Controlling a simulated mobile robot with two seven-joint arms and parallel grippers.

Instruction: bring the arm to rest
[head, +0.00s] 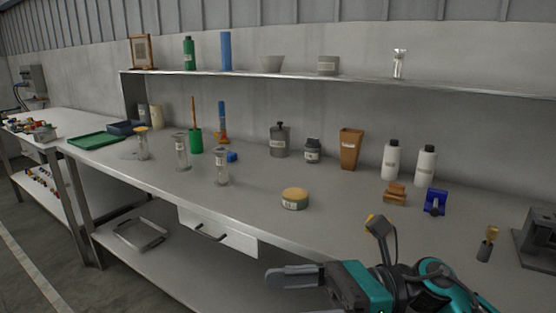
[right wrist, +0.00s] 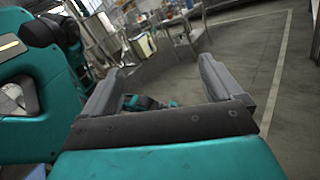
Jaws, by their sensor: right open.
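My right gripper (head: 290,278) is in the lower middle of the head view, in front of the bench's front edge, with its arm coming in from the lower right. In the right wrist view the two grey fingers of this gripper (right wrist: 157,72) stand wide apart with nothing held between them. Beyond the fingers that view shows the grey floor. My left gripper shows in neither view.
The long bench (head: 330,215) carries a yellow-lidded jar (head: 295,199), glass cylinders, white bottles (head: 391,160), a brown vessel (head: 350,149) and a blue stand (head: 435,202). A shelf (head: 300,76) runs above. A drawer (head: 218,234) is under the bench top. Open floor (right wrist: 285,90) lies beyond the gripper.

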